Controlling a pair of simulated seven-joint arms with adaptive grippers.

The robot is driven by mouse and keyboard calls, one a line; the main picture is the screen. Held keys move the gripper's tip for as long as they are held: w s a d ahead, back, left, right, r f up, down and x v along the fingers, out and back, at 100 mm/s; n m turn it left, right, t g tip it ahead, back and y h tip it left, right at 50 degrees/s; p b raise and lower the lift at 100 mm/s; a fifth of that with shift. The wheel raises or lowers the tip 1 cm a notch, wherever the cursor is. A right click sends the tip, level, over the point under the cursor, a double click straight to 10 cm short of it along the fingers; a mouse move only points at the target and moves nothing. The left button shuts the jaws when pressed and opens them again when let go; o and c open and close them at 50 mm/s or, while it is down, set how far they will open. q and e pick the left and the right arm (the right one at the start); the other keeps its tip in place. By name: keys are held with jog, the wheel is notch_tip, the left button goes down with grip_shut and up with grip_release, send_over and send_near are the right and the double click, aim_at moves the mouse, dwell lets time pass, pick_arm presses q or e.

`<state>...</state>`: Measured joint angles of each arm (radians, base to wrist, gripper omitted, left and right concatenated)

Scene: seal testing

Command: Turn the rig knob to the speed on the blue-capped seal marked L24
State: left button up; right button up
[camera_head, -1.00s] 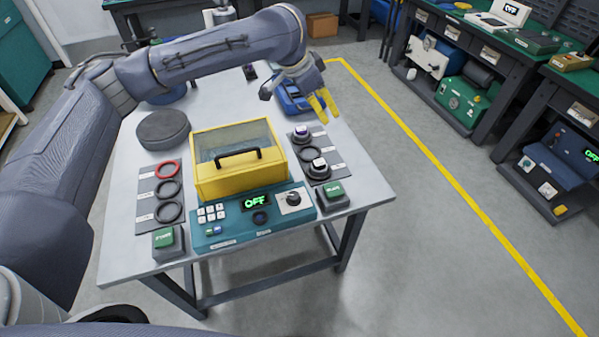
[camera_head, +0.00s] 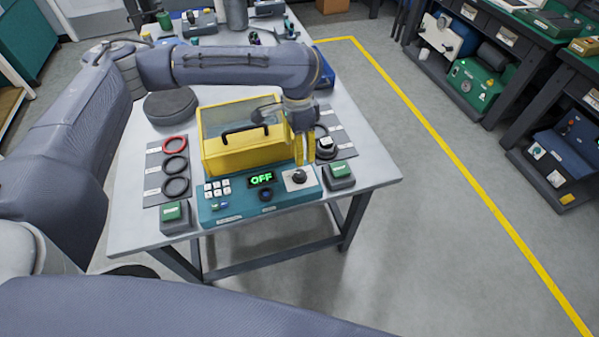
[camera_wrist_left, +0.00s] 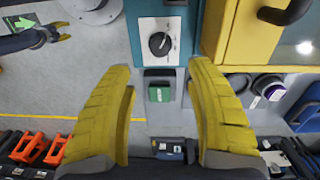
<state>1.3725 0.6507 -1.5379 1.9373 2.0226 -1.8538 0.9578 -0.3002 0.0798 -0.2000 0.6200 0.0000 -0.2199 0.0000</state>
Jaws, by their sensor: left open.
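The rig knob (camera_head: 299,176) is a black dial on a white plate at the right of the teal panel. It also shows in the left wrist view (camera_wrist_left: 159,43), and its scale is too small to read. My left gripper (camera_head: 303,160) is open and empty behind and above the knob, apart from it. In the left wrist view its yellow fingers (camera_wrist_left: 159,68) stand wide apart, with the knob beyond their tips. A seal with a blue-purple cap (camera_wrist_left: 271,88) shows in that view; its mark is unreadable. My right gripper (camera_wrist_left: 61,34) shows small at upper left there.
The panel display (camera_head: 261,179) reads OFF. The yellow enclosure (camera_head: 235,155) with a black handle stands directly beside my left gripper. A green-topped button box (camera_head: 340,171) sits right of the knob. Another green-topped box (camera_head: 173,212) and flat rings are at left.

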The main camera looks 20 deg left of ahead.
aim_at(299, 173)
pick_arm(q)
notch_tip(299, 173, down, 11)
jog(key=shift+s+d+r, duration=0.1)
jog(key=shift+s+d, duration=0.05)
dwell(0.4)
jog(key=shift+c, duration=0.2)
grip_shut()
